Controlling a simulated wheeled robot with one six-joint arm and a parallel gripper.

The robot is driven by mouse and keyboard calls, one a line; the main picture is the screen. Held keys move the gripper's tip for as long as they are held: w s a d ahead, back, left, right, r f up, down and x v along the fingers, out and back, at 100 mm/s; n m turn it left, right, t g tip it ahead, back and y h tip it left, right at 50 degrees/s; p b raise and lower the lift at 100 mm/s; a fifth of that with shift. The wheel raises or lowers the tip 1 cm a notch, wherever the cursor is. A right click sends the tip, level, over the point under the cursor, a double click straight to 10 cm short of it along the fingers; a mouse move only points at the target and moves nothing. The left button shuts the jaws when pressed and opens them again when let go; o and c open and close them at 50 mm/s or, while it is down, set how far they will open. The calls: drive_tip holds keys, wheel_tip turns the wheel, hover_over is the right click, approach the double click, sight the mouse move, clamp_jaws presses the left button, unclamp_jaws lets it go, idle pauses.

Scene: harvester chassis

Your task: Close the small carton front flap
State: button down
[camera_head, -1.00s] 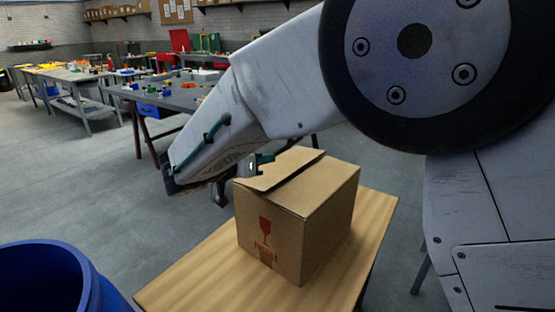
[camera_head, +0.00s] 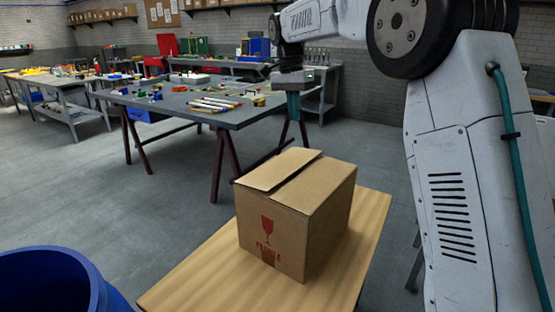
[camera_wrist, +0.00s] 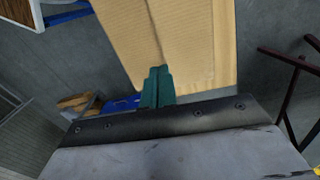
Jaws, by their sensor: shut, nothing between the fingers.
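The small brown carton (camera_head: 310,225) stands upright on a wooden table, with a red glass mark on its side. Its top flap (camera_head: 277,172) lies folded over and looks nearly flat, with its free edge slightly raised along the seam. My gripper (camera_head: 293,112) is beyond the carton and apart from it, pointing down. Its green fingers are together and empty; they also show in the wrist view (camera_wrist: 157,85).
The wooden table (camera_head: 190,278) has bare room around the carton. A blue barrel (camera_head: 50,280) stands at the lower left. A grey workbench (camera_head: 190,105) with tools is behind, with open floor between.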

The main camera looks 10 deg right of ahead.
approach(298, 169)
drive_tip(key=shift+n, duration=0.3)
drive_tip(key=f, duration=0.6)
drive_tip(key=shift+d+f, duration=0.35)
drive_tip(key=shift+f, duration=0.05)
drive_tip(key=shift+s+d+f, duration=0.1)
drive_tip(key=shift+s+f, duration=0.1)
drive_tip(key=shift+f, duration=0.25)
drive_tip(key=shift+r, duration=0.1)
